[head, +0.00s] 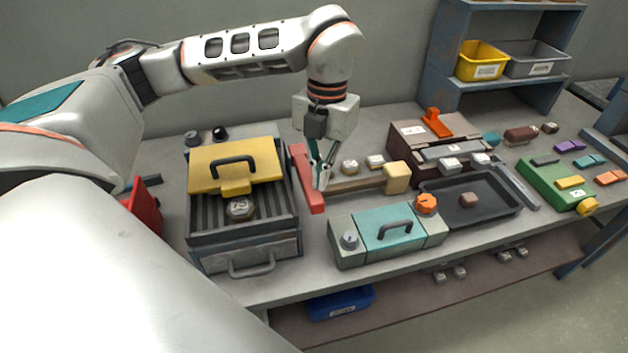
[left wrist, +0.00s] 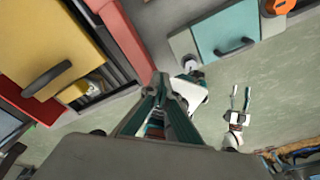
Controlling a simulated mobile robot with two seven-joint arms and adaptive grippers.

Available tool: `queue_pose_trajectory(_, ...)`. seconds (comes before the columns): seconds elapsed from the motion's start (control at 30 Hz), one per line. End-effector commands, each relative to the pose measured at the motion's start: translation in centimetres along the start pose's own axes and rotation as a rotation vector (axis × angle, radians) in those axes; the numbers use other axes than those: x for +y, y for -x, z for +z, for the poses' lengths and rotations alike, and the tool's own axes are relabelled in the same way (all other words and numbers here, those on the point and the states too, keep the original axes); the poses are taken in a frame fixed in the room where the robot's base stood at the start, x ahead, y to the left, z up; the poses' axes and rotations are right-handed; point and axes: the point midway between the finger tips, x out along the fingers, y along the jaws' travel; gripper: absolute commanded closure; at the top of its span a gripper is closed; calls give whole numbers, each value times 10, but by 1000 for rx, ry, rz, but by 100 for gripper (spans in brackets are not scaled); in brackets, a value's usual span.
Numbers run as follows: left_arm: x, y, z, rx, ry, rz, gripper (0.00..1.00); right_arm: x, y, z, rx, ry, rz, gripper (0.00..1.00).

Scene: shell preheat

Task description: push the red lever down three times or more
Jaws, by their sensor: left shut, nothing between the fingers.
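A long red bar, which looks like the red lever (head: 305,172), runs along the right side of a yellow-lidded grill press (head: 230,160) and slopes toward the table front. It also shows at the upper middle of the left wrist view (left wrist: 122,38). My left gripper (head: 322,180) is shut and empty, pointing down close to the right side of the bar near its front end. I cannot tell whether it touches it. In the left wrist view my left fingers (left wrist: 162,85) show just beyond the bar's end. My right gripper (left wrist: 241,98) shows there with fingers apart, over the floor.
A wooden mallet (head: 396,178) lies right of my left gripper. A teal-lidded box (head: 390,232) stands in front, and a dark tray (head: 500,210) right of it. A brown box with an orange lever (head: 436,122) stands behind. A red panel (head: 146,208) is left of the grill.

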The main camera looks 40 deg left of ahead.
Motion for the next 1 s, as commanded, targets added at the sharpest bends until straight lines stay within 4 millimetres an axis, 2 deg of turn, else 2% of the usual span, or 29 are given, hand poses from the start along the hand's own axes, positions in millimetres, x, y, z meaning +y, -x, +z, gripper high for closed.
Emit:
queue_pose_trajectory(0.13, 0, 5, 10, 1, 0, 1, 100, 1, 4, -7, 2, 0, 0, 60)
queue_pose_trajectory(0.4, 0, 4, 10, 1, -1, 1, 100, -2, 4, -1, -8, -3, -2, 60)
queue_pose_trajectory(0.53, 0, 12, 10, -2, -1, 0, 100, -1, 4, -1, -7, -2, -2, 60)
queue_pose_trajectory(0.67, 0, 31, 10, -3, 0, 0, 100, -1, 4, -2, -5, -1, -2, 60)
queue_pose_trajectory(1.0, 0, 98, 10, -4, -1, 1, 100, 0, 4, -3, -3, 0, -1, 60)
